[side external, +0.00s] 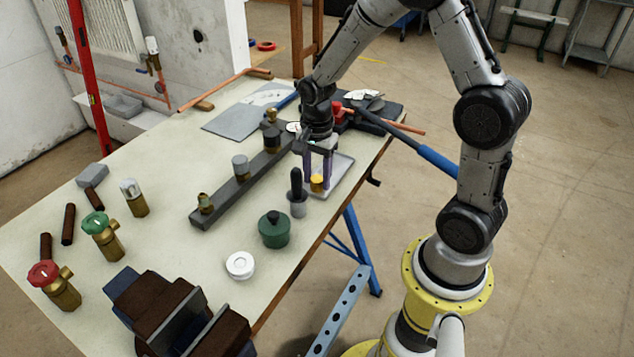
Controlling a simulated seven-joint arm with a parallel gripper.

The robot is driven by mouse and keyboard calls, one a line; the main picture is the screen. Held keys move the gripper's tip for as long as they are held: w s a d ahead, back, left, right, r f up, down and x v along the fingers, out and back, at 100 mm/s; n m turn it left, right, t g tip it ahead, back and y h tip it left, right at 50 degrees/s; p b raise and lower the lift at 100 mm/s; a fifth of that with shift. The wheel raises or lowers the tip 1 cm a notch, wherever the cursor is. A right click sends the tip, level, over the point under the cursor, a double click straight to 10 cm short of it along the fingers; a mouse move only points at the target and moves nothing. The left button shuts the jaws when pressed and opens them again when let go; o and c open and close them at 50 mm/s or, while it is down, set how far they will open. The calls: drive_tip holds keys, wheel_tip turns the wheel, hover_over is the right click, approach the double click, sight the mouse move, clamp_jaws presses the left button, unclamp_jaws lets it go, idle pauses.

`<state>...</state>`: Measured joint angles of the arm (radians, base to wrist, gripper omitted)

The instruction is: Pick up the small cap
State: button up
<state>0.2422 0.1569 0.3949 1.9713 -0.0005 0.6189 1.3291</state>
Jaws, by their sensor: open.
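A small yellow-orange piece (316,183), which looks like the small cap, is at the left part of a shallow grey tray (343,176) near the table's right edge. My gripper (318,176) points down over the tray. Its two purple-grey fingers are apart, one on each side of the piece as seen from here. I cannot tell whether either finger touches it or how far the tips are above the tray floor.
A black-handled tool in a grey cup (297,200) stands close left of my gripper. A dark rail (238,185) with fittings lies further left. A green lidded pot (274,229) and white ring (240,265) stand in front. Pipes and tools lie behind.

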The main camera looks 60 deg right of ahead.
clamp_jaws()
drive_tip(key=shift+r, duration=0.15)
